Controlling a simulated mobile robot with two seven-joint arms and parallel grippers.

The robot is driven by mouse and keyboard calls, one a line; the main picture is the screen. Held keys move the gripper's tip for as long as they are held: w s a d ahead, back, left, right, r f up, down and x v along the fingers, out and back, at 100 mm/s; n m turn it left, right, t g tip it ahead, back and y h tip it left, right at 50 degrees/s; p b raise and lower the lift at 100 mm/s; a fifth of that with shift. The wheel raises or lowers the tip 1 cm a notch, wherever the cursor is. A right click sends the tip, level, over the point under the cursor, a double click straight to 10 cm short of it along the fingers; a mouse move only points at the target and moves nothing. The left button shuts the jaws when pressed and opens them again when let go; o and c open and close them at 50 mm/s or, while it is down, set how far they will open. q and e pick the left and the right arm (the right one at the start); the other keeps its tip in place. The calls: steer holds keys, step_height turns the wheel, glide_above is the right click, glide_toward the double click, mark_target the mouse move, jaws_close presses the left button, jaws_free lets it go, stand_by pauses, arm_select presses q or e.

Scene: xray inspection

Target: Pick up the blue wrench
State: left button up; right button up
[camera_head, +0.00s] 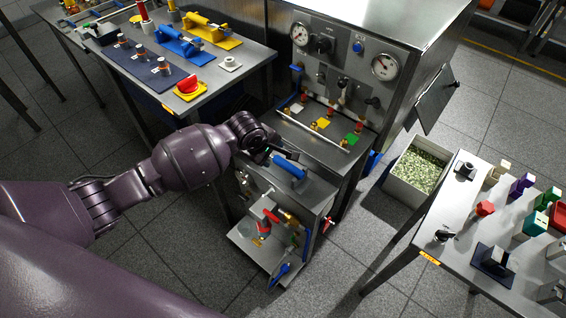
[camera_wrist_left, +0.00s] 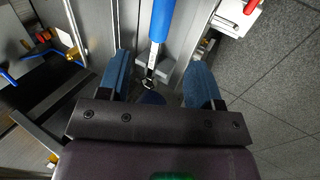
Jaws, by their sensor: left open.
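The blue wrench (camera_head: 289,168) has a blue handle and lies on the metal top of the low cabinet in front of the gauge panel. In the left wrist view the wrench's blue handle (camera_wrist_left: 161,20) points to the top of the picture, with its metal end lower down between my fingers. My left gripper (camera_head: 264,153) is at the left end of the wrench. In the left wrist view the left gripper (camera_wrist_left: 159,72) is open, one blue finger on each side of the wrench, with gaps on both sides. My right gripper is not in view.
The gauge panel (camera_head: 341,50) stands behind the wrench. Valves and red and blue handles fill the cabinet's lower shelf (camera_head: 265,250). A tool table (camera_head: 130,60) is at the upper left, a fixture table (camera_head: 470,220) at the right, and a bin (camera_head: 398,190) between.

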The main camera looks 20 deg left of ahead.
mark_target(280, 161)
arm_select(q)
steer(key=x, duration=0.2)
steer(key=b+x, duration=0.1)
steer(key=shift+s+f, duration=0.2)
steer(key=shift+f, duration=0.1)
steer(key=shift+w+f, duration=0.35)
steer(key=shift+f, duration=0.1)
steer(key=b+x, duration=0.1)
steer(key=x, duration=0.1)
steer(key=b+x, duration=0.1)
steer(key=x, duration=0.1)
steer(key=shift+d+f+b, duration=0.15)
steer(key=shift+d+b, duration=0.1)
steer(key=shift+b, duration=0.05)
steer(key=shift+w+f, duration=0.15)
steer(key=shift+w, duration=0.1)
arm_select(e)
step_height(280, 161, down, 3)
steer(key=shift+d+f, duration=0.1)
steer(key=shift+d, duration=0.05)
arm_select(q)
steer(key=shift+c, duration=0.4)
jaws_close()
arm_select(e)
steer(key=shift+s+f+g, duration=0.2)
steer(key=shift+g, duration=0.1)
